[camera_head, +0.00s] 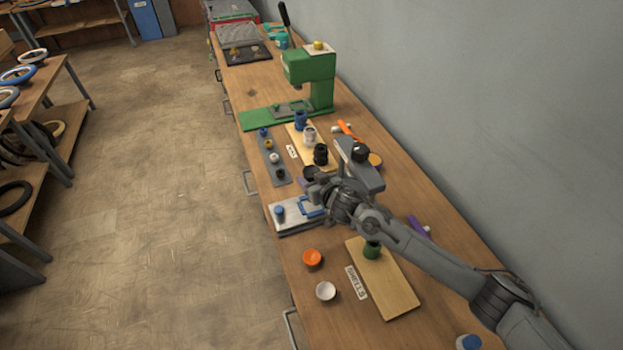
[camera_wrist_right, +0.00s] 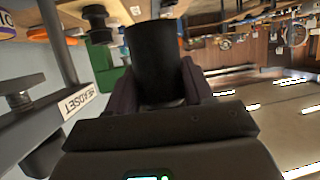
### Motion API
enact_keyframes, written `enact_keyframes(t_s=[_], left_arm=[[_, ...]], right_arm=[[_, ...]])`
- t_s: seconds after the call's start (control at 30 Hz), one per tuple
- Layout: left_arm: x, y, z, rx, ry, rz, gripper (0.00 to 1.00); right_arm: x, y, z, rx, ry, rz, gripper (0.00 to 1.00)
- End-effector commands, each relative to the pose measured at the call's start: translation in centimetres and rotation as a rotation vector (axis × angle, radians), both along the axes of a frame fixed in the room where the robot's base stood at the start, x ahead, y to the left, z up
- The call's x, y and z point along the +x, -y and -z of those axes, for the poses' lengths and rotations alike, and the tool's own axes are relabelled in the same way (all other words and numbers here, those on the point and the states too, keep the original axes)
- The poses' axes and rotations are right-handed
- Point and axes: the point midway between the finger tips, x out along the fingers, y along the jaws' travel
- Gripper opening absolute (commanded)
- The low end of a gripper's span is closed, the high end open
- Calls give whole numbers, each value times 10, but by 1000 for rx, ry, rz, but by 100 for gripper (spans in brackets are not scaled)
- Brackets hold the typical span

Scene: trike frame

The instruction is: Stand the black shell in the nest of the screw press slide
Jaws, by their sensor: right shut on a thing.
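The black shell (camera_wrist_right: 153,58) is a dark cylinder between the two fingers of my right gripper (camera_wrist_right: 158,92) in the wrist view. The gripper is shut on it. In the head view my right gripper (camera_head: 318,184) is over the bench near the grey-white fixture, and a dark round end at its tip looks like the shell. The green screw press (camera_head: 312,72) stands farther back on the bench, with its slide (camera_head: 291,108) on the green base. The gripper is well short of the press, and the nest is too small to make out. My left gripper is not in view.
Blue (camera_head: 301,120), white (camera_head: 310,136) and black (camera_head: 320,154) cups stand in a row between gripper and press. A grey strip (camera_head: 280,174) with small parts lies beside them. The shells board (camera_head: 395,290) holds a green shell (camera_head: 372,250). A wall bounds the right.

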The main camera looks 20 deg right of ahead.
Motion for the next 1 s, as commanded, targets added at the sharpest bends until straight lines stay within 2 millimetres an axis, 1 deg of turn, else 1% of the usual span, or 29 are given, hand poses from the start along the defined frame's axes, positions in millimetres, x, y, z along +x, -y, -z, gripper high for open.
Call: enact_keyframes(t_s=[0.03,0.13,0.7,0.83,1.0], left_arm=[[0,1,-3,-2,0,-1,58],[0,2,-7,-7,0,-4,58],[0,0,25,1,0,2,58],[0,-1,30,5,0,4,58],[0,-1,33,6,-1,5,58]], right_arm=[[0,0,-3,2,3,1,0],[0,0,-4,3,4,1,0],[0,0,42,3,4,0,0],[0,0,50,2,4,1,0],[0,0,55,3,5,1,0]])
